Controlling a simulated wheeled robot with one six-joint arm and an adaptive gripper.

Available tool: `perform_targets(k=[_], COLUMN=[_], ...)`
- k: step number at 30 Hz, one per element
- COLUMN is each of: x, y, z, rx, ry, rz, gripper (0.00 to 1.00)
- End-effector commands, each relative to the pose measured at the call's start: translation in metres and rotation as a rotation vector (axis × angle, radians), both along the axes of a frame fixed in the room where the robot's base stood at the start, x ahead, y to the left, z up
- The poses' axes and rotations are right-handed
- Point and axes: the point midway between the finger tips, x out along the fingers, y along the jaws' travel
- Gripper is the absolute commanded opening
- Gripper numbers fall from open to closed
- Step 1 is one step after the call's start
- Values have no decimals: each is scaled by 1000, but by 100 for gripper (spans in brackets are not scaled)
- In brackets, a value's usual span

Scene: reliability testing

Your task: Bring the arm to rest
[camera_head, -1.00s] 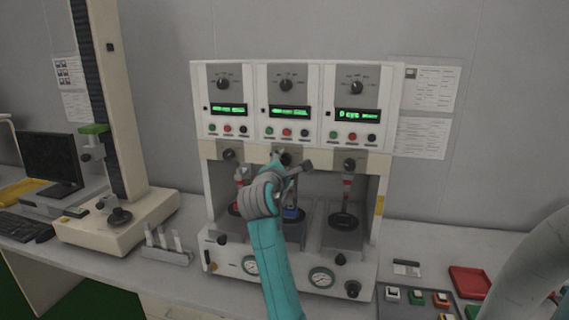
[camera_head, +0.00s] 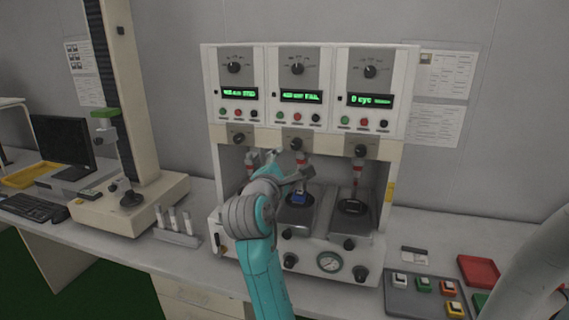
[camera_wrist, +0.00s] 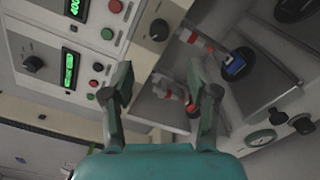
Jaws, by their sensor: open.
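My arm (camera_head: 262,270), teal with a grey wrist, reaches up in front of a white three-station test machine (camera_head: 411,100). My gripper (camera_head: 276,168) is in front of the left and middle stations in the head view. In the wrist view my gripper (camera_wrist: 163,88) has its two dark fingers spread apart with nothing held between them. Part of the left station is hidden behind my wrist.
A blue piece (camera_head: 299,197) sits on the middle station's base and shows in the wrist view (camera_wrist: 234,66). A tube rack (camera_head: 176,238) stands left of the machine. Right are a grey tray (camera_head: 395,306) of small blocks and a red tray (camera_head: 479,270).

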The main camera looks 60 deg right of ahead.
Motion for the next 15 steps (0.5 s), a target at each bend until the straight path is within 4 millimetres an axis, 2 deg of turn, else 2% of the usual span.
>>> perform_targets(k=[11, 15], x=[0, 3], y=[0, 4], z=[0, -11], rx=[0, 4], ry=[0, -7], rz=[0, 22], gripper=[59, 59])
